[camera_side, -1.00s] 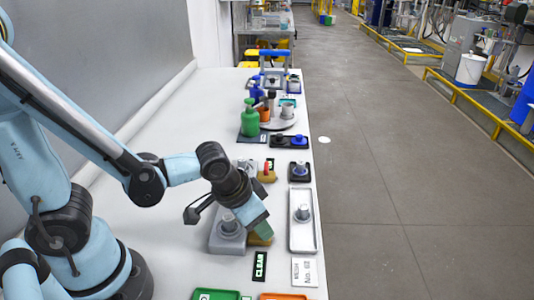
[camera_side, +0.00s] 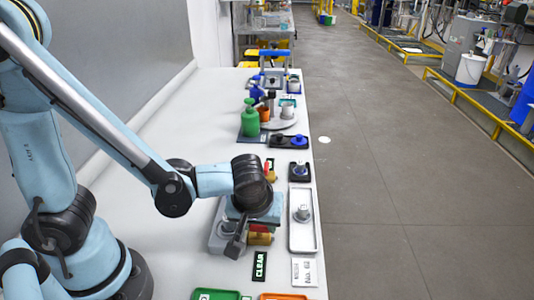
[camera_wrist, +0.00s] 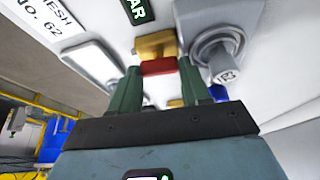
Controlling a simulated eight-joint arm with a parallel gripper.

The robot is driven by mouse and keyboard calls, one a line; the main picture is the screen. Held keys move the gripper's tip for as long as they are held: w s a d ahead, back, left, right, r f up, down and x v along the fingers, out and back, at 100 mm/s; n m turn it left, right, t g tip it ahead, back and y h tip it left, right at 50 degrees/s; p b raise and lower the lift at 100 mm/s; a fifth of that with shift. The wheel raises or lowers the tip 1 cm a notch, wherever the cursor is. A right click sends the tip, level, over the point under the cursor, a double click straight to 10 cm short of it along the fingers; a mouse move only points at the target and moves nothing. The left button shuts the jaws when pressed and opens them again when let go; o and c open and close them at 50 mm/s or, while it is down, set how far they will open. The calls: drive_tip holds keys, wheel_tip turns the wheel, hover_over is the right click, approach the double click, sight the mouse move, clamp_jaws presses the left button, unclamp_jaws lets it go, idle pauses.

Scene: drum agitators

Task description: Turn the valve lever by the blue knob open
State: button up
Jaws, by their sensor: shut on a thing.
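A near brass-coloured valve (camera_side: 260,239) with a red lever sits between a grey block and a white tray. In the wrist view the valve body (camera_wrist: 155,44) is at the top centre, with the red lever (camera_wrist: 160,66) between the green fingertips. My gripper (camera_wrist: 158,72) is shut on this red lever; the contact is partly hidden in the side view. A second valve with a red lever (camera_side: 269,172) stands farther back, partly hidden by my wrist. The blue knob (camera_side: 300,169) on a dark base is to the right of this farther valve.
The grey block (camera_side: 219,238) with a round fitting is close on the left, the white tray (camera_side: 303,245) with a metal fitting on the right. A CLEAR label (camera_side: 260,265) lies in front. A green bottle (camera_side: 250,118) stands farther back.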

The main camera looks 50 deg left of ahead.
drive_tip(key=shift+s+d+n, duration=0.1)
drive_tip(key=shift+s+n, duration=0.05)
drive_tip(key=shift+n, duration=0.45)
drive_tip(key=o, duration=1.1)
drive_tip(key=shift+f, duration=0.1)
drive_tip(key=shift+c, duration=0.2)
drive_tip(key=v, duration=0.8)
drive_tip(key=shift+w, duration=0.3)
drive_tip(key=shift+d, duration=0.15)
